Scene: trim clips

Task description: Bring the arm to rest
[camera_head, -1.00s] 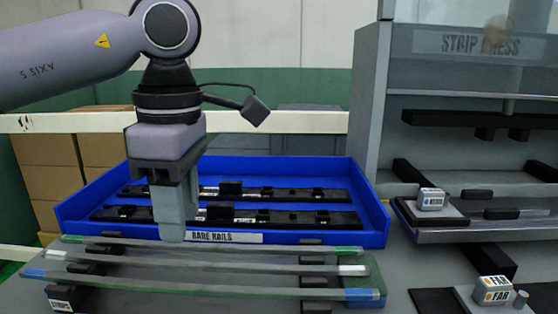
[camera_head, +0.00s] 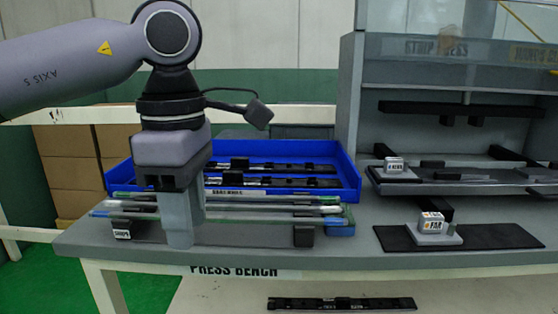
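My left gripper (camera_head: 182,240) hangs pointing down from the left arm, in front of the strips at the left part of the press bench (camera_head: 390,262). Its fingers overlap in this view, so their gap is hidden, and I see nothing held in them. Several long thin strips (camera_head: 270,208) with coloured ends lie across dark supports behind the gripper. The blue bin (camera_head: 347,178) labelled for bare rails stands behind them with dark rails (camera_head: 290,183) inside. My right gripper is out of view.
The strip press (camera_head: 345,100) stands at the right, with a small white labelled block (camera_head: 395,165) on its tray. A FAB block (camera_head: 433,222) sits on the dark mat (camera_head: 490,237). A dark rail (camera_head: 340,304) lies below the bench edge. Cardboard boxes (camera_head: 70,180) are at the back left.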

